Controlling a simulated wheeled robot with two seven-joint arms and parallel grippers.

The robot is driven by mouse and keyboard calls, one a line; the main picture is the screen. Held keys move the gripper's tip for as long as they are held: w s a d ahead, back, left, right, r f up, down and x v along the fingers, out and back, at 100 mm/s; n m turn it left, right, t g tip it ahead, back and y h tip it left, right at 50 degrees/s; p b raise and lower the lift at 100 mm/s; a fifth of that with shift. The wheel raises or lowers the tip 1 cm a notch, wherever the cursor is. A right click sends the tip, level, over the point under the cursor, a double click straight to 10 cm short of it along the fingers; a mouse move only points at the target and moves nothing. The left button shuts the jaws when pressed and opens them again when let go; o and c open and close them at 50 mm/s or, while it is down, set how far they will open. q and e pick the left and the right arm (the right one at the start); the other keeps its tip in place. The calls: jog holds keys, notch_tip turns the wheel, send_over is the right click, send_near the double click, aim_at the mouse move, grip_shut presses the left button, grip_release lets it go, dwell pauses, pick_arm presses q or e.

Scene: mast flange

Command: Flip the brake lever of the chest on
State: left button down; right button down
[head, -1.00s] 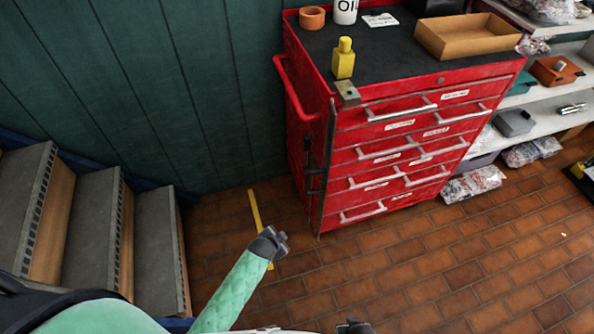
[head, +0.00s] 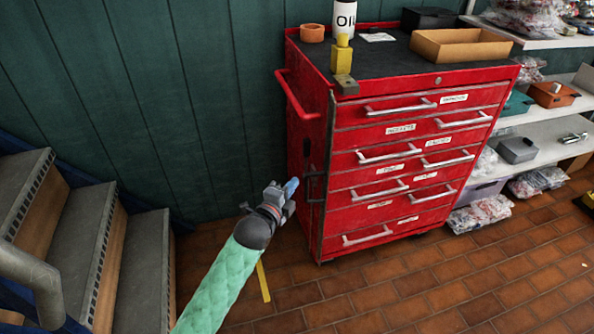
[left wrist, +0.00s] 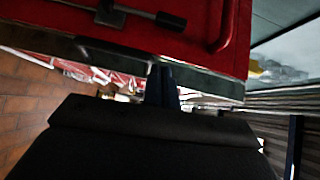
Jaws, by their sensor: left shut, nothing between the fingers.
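The red chest (head: 395,175) stands against the green wall with its drawers shut. Dark metal parts (head: 315,186) low on its left side, by the front corner, look like the brake lever; its setting is too small to tell. In the left wrist view a grey rod with a dark knob (left wrist: 168,20), likely the lever, lies across the red side panel (left wrist: 180,45). My left gripper (head: 291,188) is shut and empty, just left of these dark parts. Its dark fingers (left wrist: 161,85) point at the chest; contact cannot be told. My right gripper is out of view.
A red side handle (head: 296,97) sticks out above my left gripper. A yellow bottle (head: 342,58), an oil container (head: 345,14) and an open box (head: 460,45) stand on the chest. Stairs (head: 75,240) rise at left. Brick floor (head: 380,285) is clear in front.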

pick_arm(q)
jog(key=shift+s+r+m, duration=0.25)
jog(key=shift+r+m, duration=0.05)
jog(key=shift+r, duration=0.3)
send_near(310, 148)
jog(key=w+d, duration=0.1)
jog(key=d, duration=0.3)
jog(key=w, duration=0.2)
jog(key=w+a, duration=0.1)
jog(key=shift+w+f, duration=0.1)
jog(key=shift+f, duration=0.15)
jog(key=shift+w+a, duration=0.2)
jog(key=shift+w, duration=0.35)
